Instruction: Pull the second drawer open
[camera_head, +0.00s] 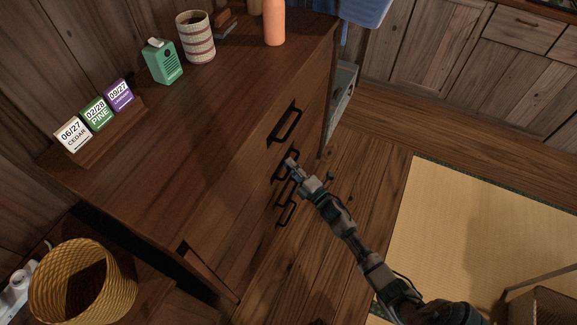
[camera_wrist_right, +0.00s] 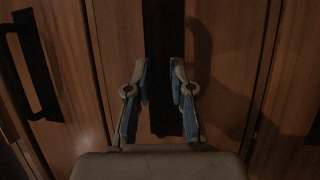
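The dark wooden dresser (camera_head: 205,150) has several black bar handles down its front. The top handle (camera_head: 285,125) is free. The second handle (camera_head: 280,172) is partly covered by my right gripper (camera_head: 291,165). In the right wrist view, my right gripper (camera_wrist_right: 162,75) has its two fingers on either side of a black handle (camera_wrist_right: 163,30), apart from each other; firm contact is not visible. The second drawer's front appears flush with the dresser. A lower handle (camera_head: 286,214) shows below the gripper. My left gripper is not in view.
A wicker basket (camera_head: 112,282) is at lower left.

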